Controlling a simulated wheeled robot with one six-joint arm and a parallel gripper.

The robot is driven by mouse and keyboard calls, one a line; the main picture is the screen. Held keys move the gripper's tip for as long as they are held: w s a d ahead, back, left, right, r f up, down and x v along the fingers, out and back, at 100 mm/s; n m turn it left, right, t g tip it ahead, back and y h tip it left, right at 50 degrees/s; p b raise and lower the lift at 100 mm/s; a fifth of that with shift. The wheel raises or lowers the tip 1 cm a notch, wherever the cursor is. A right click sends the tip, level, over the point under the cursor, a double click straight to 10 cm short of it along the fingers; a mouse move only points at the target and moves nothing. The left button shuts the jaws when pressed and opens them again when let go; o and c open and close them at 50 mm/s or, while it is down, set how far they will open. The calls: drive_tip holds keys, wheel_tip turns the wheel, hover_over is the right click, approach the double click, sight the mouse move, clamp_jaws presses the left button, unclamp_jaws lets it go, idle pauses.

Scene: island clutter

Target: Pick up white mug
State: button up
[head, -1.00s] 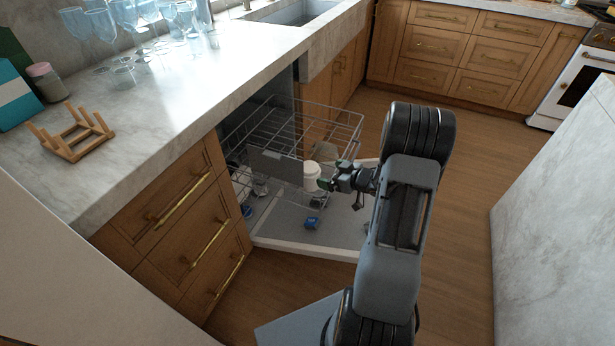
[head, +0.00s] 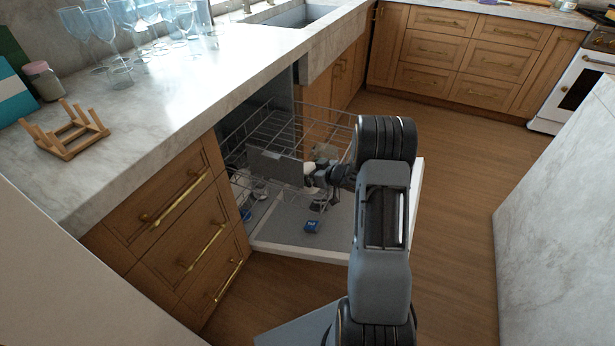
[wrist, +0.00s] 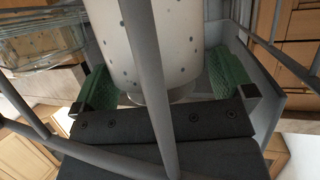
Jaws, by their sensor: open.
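The white mug (head: 309,168) is in the dishwasher's wire rack, mostly hidden behind my gripper (head: 318,181) in the head view. In the wrist view the mug (wrist: 180,45) is white with dark speckles and fills the top middle. My gripper (wrist: 160,88) is open, with one green fingertip on each side of the mug's narrow end. A gap shows at the right finger; I cannot tell whether the left one touches. A grey rack bar (wrist: 153,75) crosses in front of the mug. Its handle is not visible.
The dishwasher door (head: 275,240) is folded down, with a blue box (head: 312,226) over it. Wires of the upper rack (head: 335,112) surround my gripper closely. The counter (head: 150,130) holds glasses and a wooden rack (head: 66,131). The floor at right is clear.

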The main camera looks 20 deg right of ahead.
drive_tip(key=c, duration=0.8)
drive_tip(key=shift+r, duration=0.1)
